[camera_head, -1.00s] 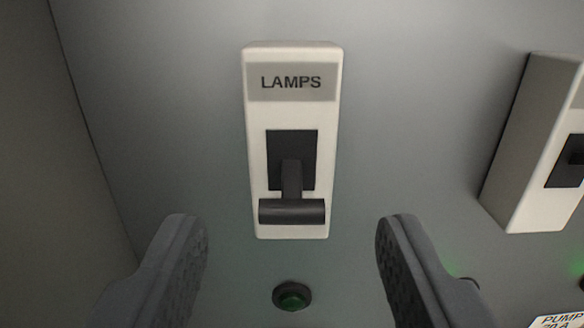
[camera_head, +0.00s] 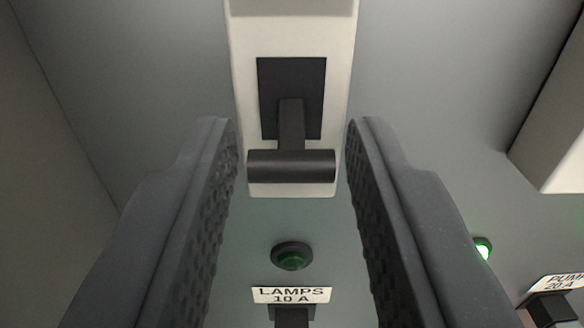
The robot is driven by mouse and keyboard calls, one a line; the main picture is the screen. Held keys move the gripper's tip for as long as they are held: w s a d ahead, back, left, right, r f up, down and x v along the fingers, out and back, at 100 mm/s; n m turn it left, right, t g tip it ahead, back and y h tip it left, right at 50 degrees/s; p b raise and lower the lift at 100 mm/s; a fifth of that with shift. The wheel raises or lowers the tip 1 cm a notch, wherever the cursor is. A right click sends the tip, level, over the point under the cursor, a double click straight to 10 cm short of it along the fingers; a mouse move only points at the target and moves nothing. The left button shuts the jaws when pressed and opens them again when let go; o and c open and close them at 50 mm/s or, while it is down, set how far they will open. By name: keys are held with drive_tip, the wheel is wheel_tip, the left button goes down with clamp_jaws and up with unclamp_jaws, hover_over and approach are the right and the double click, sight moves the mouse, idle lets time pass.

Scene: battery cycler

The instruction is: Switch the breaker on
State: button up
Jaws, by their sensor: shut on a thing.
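The breaker (camera_head: 340,60) is a white upright housing on a grey panel, with a black slot plate (camera_head: 270,85). A black T-shaped handle (camera_head: 291,167) stands out of the slot, its crossbar low on the housing. My gripper (camera_head: 292,132) has one finger at each end of the crossbar and is shut on it; thin gaps seem to show beside the bar, so exact contact is hard to see. A dark green indicator (camera_head: 291,256) below looks unlit. Under it is a label reading LAMPS 10 A (camera_head: 291,295). The housing's top is out of frame.
A second white housing (camera_head: 560,130) stands at the right edge. Below it are a brightly lit green indicator (camera_head: 483,248) and a partly cut-off PUMP label (camera_head: 562,283) above a black part (camera_head: 552,308). A side wall (camera_head: 45,180) borders the panel at left.

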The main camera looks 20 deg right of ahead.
drive_tip(key=shift+r, duration=0.1)
drive_tip(key=shift+r+g+y+p, duration=0.3)
drive_tip(key=shift+r+g+p, duration=0.35)
drive_tip(key=shift+g, duration=0.45)
drive_tip(key=shift+g+p, duration=0.45)
drive_tip(key=shift+g, duration=0.05)
drive_tip(key=shift+r+g+y+p, duration=0.35)
drive_tip(key=shift+g+p, duration=0.25)
drive_tip(key=shift+p, duration=0.15)
drive_tip(key=shift+r+g+p, duration=0.1)
drive_tip(key=shift+g+p, duration=0.3)
drive_tip(key=shift+p, duration=0.2)
drive_tip(key=o, duration=0.9)
drive_tip(key=shift+w, duration=0.1)
